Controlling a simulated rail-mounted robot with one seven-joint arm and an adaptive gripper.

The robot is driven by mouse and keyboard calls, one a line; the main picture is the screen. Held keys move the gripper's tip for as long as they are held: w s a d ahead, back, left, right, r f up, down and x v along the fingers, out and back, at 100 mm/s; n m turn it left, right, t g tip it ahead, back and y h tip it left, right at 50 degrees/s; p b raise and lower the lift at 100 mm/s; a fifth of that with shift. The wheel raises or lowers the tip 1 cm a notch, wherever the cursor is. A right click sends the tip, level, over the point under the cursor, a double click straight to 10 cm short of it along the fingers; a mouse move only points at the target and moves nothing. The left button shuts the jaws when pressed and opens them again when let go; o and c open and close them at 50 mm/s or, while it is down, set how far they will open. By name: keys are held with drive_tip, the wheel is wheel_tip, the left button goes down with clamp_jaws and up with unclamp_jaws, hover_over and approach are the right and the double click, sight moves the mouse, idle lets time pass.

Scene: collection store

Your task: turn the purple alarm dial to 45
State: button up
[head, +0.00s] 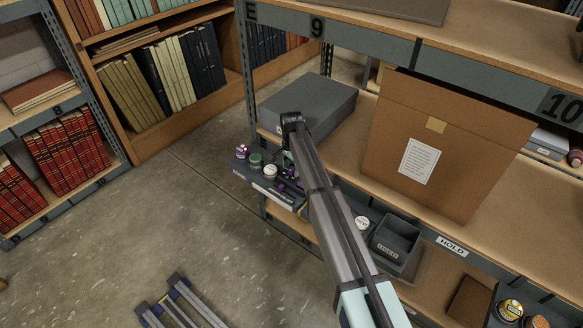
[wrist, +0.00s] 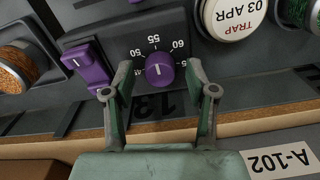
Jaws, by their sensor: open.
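The purple alarm dial (wrist: 160,69) is on a dark panel (wrist: 112,29) in the wrist view. Its white line runs nearly up and down in the picture, towards the printed 55. My gripper (wrist: 161,76) is open, with one finger on each side of the dial. A gap shows on both sides, and nothing is held. In the head view small purple parts show by my arm, but the dial cannot be told apart there.
A purple switch (wrist: 88,66) sits left of the dial. A round TRAP 03 APR label (wrist: 233,16) is at upper right, and a brown-faced knob or jar (wrist: 17,68) at far left. In the head view a grey box (head: 322,100) and a large cardboard box (head: 440,140) stand on the shelf.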

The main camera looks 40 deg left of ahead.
clamp_jaws()
drive_tip(key=n, duration=0.4)
drive_tip(key=shift+n, duration=0.4)
drive_tip(key=n, duration=0.5)
drive_tip(key=shift+b, duration=0.3)
drive_tip(key=n, duration=1)
